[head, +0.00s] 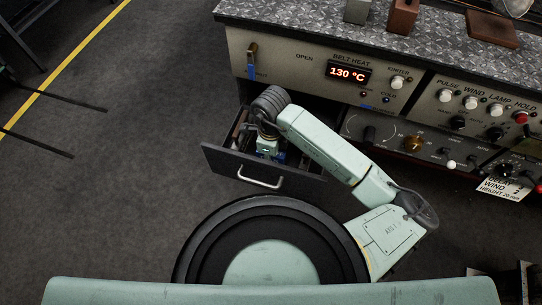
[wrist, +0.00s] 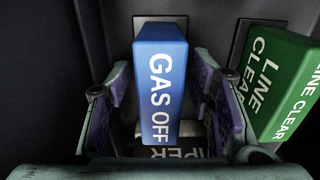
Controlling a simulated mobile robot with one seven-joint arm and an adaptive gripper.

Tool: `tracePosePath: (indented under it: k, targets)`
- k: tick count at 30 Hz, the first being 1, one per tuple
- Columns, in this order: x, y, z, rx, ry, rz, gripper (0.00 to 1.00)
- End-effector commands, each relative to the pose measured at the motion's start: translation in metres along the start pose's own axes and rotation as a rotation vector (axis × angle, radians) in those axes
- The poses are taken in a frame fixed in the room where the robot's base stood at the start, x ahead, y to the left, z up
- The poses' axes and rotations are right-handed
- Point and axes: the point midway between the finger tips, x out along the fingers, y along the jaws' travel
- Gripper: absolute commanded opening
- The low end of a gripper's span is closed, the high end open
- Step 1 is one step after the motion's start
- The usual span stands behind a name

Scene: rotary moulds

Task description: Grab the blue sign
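The blue sign (wrist: 160,85), a block lettered "GAS OFF", stands upright in the middle of the wrist view. My gripper (wrist: 163,80) has one finger on each side of it, with narrow gaps between fingers and sign, so it looks open around the sign. In the head view my gripper (head: 268,147) reaches down into the open drawer (head: 240,172). A bit of blue shows beside it there, but most of the drawer's inside is hidden by my arm.
A green "LINE CLEAR" sign (wrist: 272,85) is close to the right finger. Another lettered piece (wrist: 172,153) lies low beneath the blue sign, mostly hidden. Dark drawer walls surround them. The control bench (head: 300,65) rises behind the drawer; open floor lies left.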

Motion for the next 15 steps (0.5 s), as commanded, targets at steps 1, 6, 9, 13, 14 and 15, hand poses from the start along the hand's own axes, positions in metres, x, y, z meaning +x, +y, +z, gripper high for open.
tracePosePath:
  k: [1,6,9,13,14,15]
  targets:
    - [-0.0001,0.0,0.0,0.0,0.0,0.0,0.46]
    - [-0.0003,0.0,0.0,0.0,0.0,0.0,0.34]
    - [-0.0004,0.0,-0.0001,0.0,0.0,0.0,0.28]
    - [-0.0004,0.0,-0.0001,0.0,0.0,0.0,0.19]
    - [-0.0005,0.0,-0.0001,0.0,0.0,0.0,0.17]
    - [-0.0005,0.0,-0.0001,0.0,0.0,0.0,0.14]
